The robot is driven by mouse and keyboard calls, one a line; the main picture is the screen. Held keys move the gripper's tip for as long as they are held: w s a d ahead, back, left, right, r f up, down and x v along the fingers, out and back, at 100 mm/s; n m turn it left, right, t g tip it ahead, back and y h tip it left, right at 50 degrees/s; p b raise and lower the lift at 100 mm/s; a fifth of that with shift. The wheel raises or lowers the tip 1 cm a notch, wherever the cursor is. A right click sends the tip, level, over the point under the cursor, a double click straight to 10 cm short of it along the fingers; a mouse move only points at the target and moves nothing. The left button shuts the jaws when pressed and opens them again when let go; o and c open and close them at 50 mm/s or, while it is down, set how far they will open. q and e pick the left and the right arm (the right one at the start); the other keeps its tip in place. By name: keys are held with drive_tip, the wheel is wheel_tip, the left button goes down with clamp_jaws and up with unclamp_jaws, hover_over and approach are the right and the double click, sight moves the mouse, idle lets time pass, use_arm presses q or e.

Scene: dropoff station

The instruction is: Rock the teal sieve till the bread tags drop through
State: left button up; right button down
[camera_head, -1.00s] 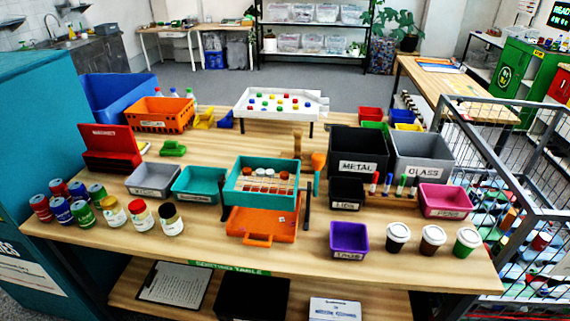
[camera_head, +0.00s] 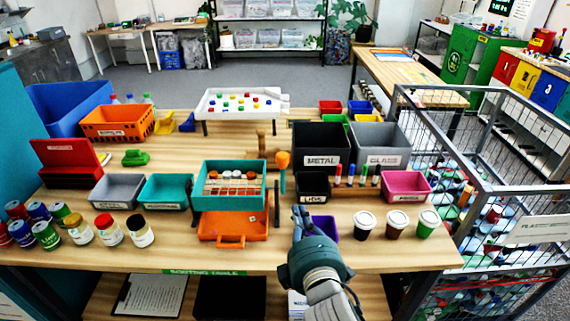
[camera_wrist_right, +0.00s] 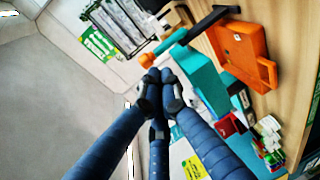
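The teal sieve (camera_head: 235,202) is an open box with a slatted floor, at the middle of the table. Several white and orange-brown round pieces show in it; bread tags are too small to make out. An orange tray (camera_head: 226,229) with a handle lies below and in front of the sieve. The sieve (camera_wrist_right: 208,82) and orange tray (camera_wrist_right: 240,52) also show in the right wrist view. My right gripper (camera_head: 300,214) is right of the sieve, apart from it. Its fingertips meet, empty, in the right wrist view (camera_wrist_right: 160,76). My left gripper is out of view.
Dark upright posts (camera_head: 277,208) stand beside the sieve. A purple bin (camera_head: 327,226) is partly hidden by my right arm. Lidded cups (camera_head: 396,225) stand at right, jars (camera_head: 107,229) at left. Grey (camera_head: 117,191) and teal (camera_head: 165,192) bins sit left of the sieve.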

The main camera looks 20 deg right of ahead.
drive_tip(key=n+t, duration=0.2)
approach(283, 157)
drive_tip(key=shift+g, duration=0.3)
drive_tip(key=w+p, duration=0.1)
drive_tip(key=w, duration=0.1)
drive_tip(key=w+p, duration=0.3)
drive_tip(key=w, duration=0.1)
drive_tip(key=shift+w+d, duration=0.1)
drive_tip(key=shift+d, duration=0.3)
drive_tip(key=shift+w, duration=0.15)
